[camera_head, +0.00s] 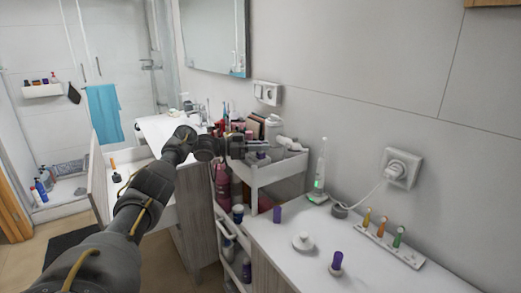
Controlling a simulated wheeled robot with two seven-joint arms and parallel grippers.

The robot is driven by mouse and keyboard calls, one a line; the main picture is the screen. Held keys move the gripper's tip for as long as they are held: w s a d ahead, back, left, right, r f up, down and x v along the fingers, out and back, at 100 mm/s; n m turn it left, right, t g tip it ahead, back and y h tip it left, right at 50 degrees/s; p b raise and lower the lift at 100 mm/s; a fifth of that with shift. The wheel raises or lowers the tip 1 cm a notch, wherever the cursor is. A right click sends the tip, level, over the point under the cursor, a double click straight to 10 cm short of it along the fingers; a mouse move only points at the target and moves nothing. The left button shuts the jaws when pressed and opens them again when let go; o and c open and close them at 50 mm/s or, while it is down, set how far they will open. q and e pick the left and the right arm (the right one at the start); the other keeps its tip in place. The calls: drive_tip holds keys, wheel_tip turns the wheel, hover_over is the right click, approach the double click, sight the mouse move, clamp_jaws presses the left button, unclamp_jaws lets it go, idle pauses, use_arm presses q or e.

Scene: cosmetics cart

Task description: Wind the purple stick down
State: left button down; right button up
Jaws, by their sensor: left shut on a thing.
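My left gripper (250,146) reaches over the top tray of the white cart, with its fingers shut at a small purple-and-pale stick (258,157). The fingers hide part of it, and its wound height is too small to tell. A short purple cylinder (277,214) stands on the white counter beside the cart. Another purple piece (337,261) with a pale base stands nearer the front of the counter. My right gripper is not in view.
The cart's top tray (280,172) is crowded with bottles and boxes. A white round object (302,242), an electric toothbrush (320,178) and a rack of coloured brush heads (390,245) stand on the counter (385,275). A charger cable (370,196) runs to the wall socket.

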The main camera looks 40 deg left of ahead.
use_arm(q)
drive_tip(key=c, duration=1.4)
unclamp_jaws()
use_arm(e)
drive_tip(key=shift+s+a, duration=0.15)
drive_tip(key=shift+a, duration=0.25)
